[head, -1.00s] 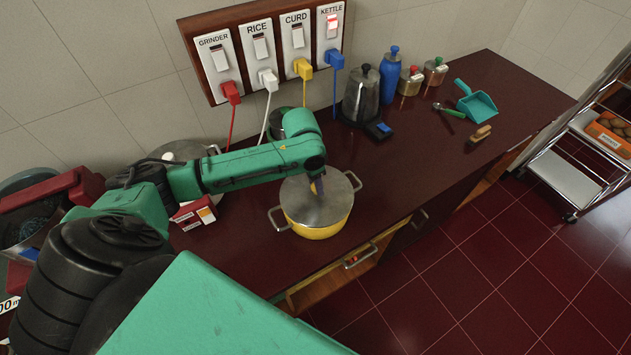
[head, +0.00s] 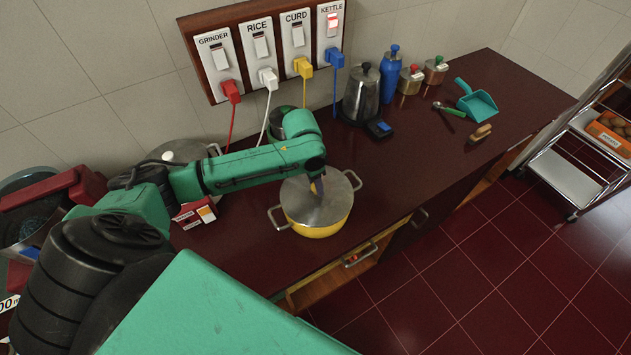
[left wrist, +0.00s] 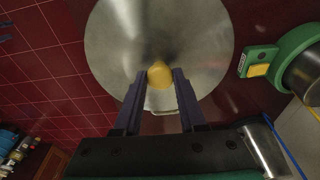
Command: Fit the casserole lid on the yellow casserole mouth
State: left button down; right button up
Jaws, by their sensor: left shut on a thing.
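The yellow casserole (head: 315,231) stands on the dark red counter, a metal handle on each side. The round grey metal casserole lid (head: 326,211) lies over its mouth and looks about level; I cannot tell whether it is fully seated. My left gripper (head: 318,188) reaches down over the lid's centre. In the left wrist view, the two fingers (left wrist: 160,82) are shut on the lid's yellow knob (left wrist: 160,74), and the lid (left wrist: 205,45) hides most of the casserole. My right gripper is not in view.
A steel kettle (head: 361,95) and blue bottle (head: 391,72) stand behind to the right. A red and white box (head: 195,213) and another lidded pot (head: 168,154) are to the left. An open drawer (head: 350,270) juts out in front.

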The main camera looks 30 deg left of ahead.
pick_arm(q)
jog(key=shift+f, duration=0.2)
jog(key=shift+c, duration=2)
grip_release()
notch_tip(320, 180, up, 14)
jog(key=s+a+b, duration=0.1)
jog(key=b, duration=0.1)
jog(key=shift+s+r, duration=0.2)
jog(key=shift+s, duration=0.2)
jog(key=shift+a, duration=0.1)
